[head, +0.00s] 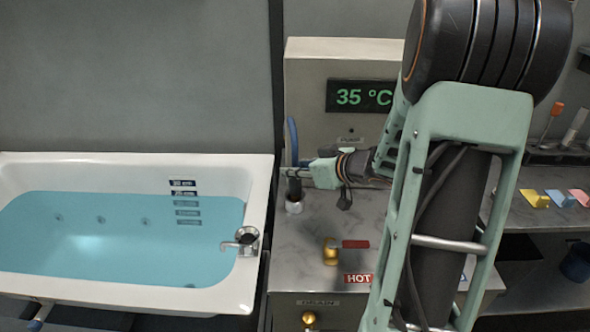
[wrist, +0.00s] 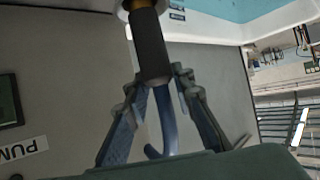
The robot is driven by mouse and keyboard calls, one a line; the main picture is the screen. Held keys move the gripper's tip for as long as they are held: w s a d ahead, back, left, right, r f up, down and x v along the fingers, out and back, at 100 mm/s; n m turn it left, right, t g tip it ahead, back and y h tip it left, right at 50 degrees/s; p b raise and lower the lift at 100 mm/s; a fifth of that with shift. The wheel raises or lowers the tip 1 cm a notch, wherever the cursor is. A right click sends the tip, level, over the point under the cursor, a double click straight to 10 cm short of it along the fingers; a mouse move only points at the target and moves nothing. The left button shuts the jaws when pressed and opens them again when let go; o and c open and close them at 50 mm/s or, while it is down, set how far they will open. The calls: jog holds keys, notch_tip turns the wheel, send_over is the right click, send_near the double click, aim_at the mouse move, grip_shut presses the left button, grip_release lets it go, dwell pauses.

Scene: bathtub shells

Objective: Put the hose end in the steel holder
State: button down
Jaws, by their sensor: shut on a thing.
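The hose end is a dark cylindrical grip (wrist: 150,48) with a brass-coloured tip (wrist: 139,4) and a blue hose (wrist: 167,120) at its other end. In the head view the dark grip (head: 294,187) stands roughly upright with the blue hose (head: 292,138) above it. My gripper (head: 297,172) is shut on the hose end; its fingers flank the grip in the wrist view (wrist: 157,78). The steel holder (head: 295,207) is a small pale cup on the counter directly below the hose end. Its rim partly shows in the wrist view (wrist: 123,12). I cannot tell how far the tip is inside it.
A white bathtub (head: 262,215) of blue water stands left, with a tap (head: 245,239) at its edge. The display panel (head: 350,96) stands behind. My arm covers the counter's right part.

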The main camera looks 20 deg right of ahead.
jog(key=c, duration=1.7)
grip_release()
jog(key=shift+f, duration=0.1)
jog(key=shift+o, duration=0.2)
jog(key=shift+s+d+r, duration=0.1)
jog(key=shift+r, duration=0.15)
jog(key=p+v, duration=0.2)
jog(key=v, duration=0.9)
jog(key=shift+s, duration=0.35)
jog(key=shift+d+r+b, duration=0.1)
jog(key=shift+d+b, duration=0.05)
jog(key=shift+b, duration=0.2)
